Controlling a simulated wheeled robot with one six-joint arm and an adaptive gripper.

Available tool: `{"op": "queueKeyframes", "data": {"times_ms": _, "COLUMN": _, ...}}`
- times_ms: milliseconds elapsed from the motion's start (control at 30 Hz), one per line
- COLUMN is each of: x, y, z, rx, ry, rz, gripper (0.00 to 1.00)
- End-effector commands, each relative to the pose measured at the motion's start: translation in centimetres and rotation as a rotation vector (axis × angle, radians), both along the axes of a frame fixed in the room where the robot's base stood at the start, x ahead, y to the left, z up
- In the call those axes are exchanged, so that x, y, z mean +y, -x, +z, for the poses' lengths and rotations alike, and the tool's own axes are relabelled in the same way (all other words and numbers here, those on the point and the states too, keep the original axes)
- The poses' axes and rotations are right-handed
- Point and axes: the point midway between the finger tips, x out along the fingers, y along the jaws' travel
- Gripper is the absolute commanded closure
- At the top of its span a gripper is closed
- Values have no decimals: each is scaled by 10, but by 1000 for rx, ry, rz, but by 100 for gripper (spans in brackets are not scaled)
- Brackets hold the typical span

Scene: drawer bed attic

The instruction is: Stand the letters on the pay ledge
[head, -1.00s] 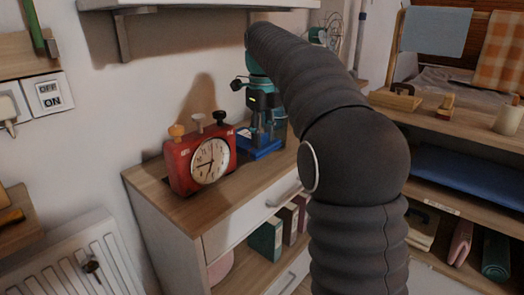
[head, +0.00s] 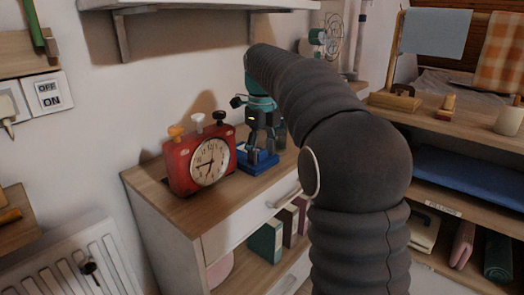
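No letters can be made out for certain, and I cannot tell which surface is the pay ledge. My gripper (head: 261,152) points down over the right part of the wooden cabinet top (head: 188,207). Its two dark fingers stand apart with a gap between them, and nothing clear shows in the gap. A small blue tray-like thing (head: 259,166) lies directly below the fingertips. Something pale shows at its left side, too small to name. Whether the fingers touch the blue thing is unclear. My arm hides the cabinet's right end.
A red clock (head: 208,162) with several knobs stands left of my gripper. A wall shelf (head: 210,4) hangs above. Books (head: 266,243) stand in the cabinet below. A bench (head: 455,118) with a wooden block and cup is at right. A radiator (head: 75,255) is at lower left.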

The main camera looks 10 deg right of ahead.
Motion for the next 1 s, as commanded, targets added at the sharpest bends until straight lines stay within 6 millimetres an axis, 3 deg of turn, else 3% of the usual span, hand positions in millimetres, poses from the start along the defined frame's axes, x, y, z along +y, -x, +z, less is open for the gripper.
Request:
{"op": "queueKeyframes", "data": {"times_ms": 367, "x": 0, "y": 0, "z": 8, "rx": -1, "ry": 0, "rz": 0, "gripper": 36}}
{"op": "queueKeyframes", "data": {"times_ms": 833, "x": 0, "y": -1, "z": 98, "rx": -3, "ry": 0, "rz": 0, "gripper": 36}}
{"op": "queueKeyframes", "data": {"times_ms": 1000, "x": 0, "y": -1, "z": 113, "rx": 0, "ry": 0, "rz": 0, "gripper": 36}}
